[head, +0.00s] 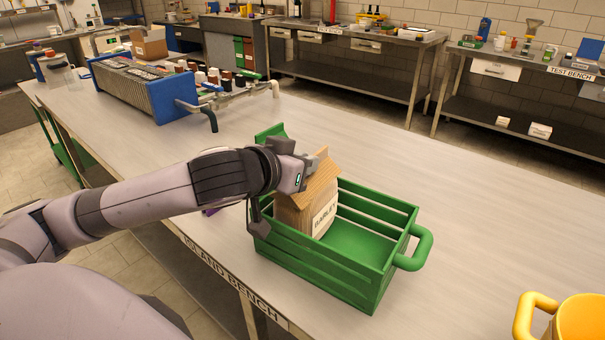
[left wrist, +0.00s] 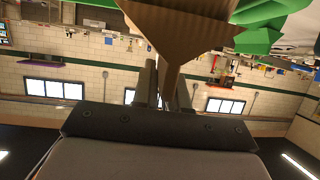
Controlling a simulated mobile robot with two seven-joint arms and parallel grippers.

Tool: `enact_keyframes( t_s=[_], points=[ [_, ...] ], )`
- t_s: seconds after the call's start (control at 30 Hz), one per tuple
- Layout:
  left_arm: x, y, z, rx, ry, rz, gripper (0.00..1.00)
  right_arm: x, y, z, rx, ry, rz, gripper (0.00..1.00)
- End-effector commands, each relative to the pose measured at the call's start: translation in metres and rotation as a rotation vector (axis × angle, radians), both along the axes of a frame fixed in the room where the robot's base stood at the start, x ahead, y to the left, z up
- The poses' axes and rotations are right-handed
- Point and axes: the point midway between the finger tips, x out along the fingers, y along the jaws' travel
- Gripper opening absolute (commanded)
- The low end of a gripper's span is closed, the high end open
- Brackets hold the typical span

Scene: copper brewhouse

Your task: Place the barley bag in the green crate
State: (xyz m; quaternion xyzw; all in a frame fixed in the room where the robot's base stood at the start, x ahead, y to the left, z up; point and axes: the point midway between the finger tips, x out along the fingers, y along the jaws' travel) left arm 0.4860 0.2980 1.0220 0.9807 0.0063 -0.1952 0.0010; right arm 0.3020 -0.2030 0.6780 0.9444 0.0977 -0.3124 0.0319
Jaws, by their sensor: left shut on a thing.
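The barley bag (head: 318,210) is a tan paper bag with a folded top and a white label. It is upright within the left part of the green crate (head: 375,275), and I cannot tell whether it touches the crate floor. My left gripper (head: 305,170) is shut on the bag's top from the left. In the left wrist view the brown bag (left wrist: 185,30) runs down between the fingers of the left gripper (left wrist: 165,88), with some green of the crate (left wrist: 262,38) beside it. My right gripper is in neither view.
A yellow container with a handle (head: 580,318) stands at the front right. A blue-ended plate unit (head: 170,95) with pipes stands farther back on the bench. The island bench (head: 470,210) is clear to the right of and behind the crate.

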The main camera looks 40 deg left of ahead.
Motion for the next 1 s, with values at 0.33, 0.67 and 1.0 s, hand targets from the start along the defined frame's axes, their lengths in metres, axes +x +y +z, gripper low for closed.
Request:
enact_keyframes(
  t_s=[0.33,0.67,1.0],
  points=[
    [0.001,0.000,-0.015,0.001,-0.011,0.000,0.00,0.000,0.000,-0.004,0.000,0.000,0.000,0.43],
    [0.000,0.000,-0.019,0.001,-0.001,0.000,0.38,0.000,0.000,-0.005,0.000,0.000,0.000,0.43],
    [0.000,0.000,-0.016,0.000,-0.002,0.000,0.38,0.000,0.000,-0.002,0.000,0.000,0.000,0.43]
  ],
)
